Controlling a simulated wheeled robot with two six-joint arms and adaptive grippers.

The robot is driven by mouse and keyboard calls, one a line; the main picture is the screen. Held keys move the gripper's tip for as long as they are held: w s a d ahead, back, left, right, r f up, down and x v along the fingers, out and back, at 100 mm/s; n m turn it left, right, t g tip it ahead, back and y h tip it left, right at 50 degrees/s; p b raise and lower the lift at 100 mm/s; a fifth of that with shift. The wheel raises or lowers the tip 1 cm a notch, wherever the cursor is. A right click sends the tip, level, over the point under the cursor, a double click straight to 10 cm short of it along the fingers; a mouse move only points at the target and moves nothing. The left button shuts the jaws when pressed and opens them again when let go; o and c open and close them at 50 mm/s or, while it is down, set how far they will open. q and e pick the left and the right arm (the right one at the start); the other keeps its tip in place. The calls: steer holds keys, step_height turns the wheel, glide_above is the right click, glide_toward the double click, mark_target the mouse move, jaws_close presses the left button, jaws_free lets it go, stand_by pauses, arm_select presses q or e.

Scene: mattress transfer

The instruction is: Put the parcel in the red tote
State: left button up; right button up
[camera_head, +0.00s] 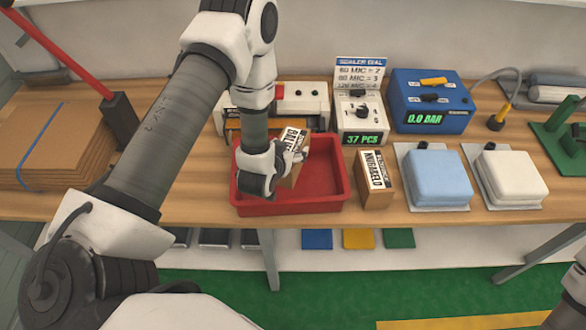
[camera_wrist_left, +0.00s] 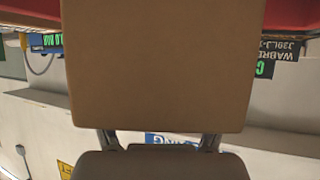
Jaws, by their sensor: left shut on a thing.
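My left gripper (camera_head: 273,172) is shut on a brown cardboard parcel (camera_head: 290,172) with a white printed label. The parcel is tilted and is over the left-middle of the red tote (camera_head: 325,203); I cannot tell whether it touches the tote floor. In the left wrist view the parcel's plain brown face (camera_wrist_left: 160,65) fills the middle, between the fingers (camera_wrist_left: 160,140), and a red strip of the tote (camera_wrist_left: 293,14) shows at the top right. The rest of the tote looks empty. My right gripper is out of view.
A second labelled brown box (camera_head: 375,183) stands just right of the tote. Behind are a sealer machine (camera_head: 300,98), a counter box (camera_head: 360,118) and a blue gauge unit (camera_head: 430,103). Blue (camera_head: 438,175) and white (camera_head: 510,175) pillow packs lie right; flat cardboard (camera_head: 55,140) is stacked left.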

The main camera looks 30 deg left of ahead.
arm_select(q)
steer(key=f+b, duration=0.1)
steer(key=f, duration=0.1)
steer(key=s+f+b, duration=0.1)
steer(key=shift+s+d+f, duration=0.15)
steer(key=shift+s+f, duration=0.05)
steer(key=shift+f, duration=0.2)
steer(key=f+b, duration=0.1)
steer(key=f, duration=0.1)
steer(key=w+f+b, duration=0.1)
steer(key=f+b, duration=0.1)
steer(key=shift+a+f, duration=0.2)
steer(key=shift+r, duration=0.1)
steer(key=shift+s+d+r, duration=0.1)
steer(key=shift+s+r, duration=0.1)
steer(key=shift+s, duration=0.05)
steer(key=shift+f, duration=0.15)
steer(key=o, duration=1.3)
steer(key=shift+o, duration=1)
steer(key=shift+w+f, duration=0.1)
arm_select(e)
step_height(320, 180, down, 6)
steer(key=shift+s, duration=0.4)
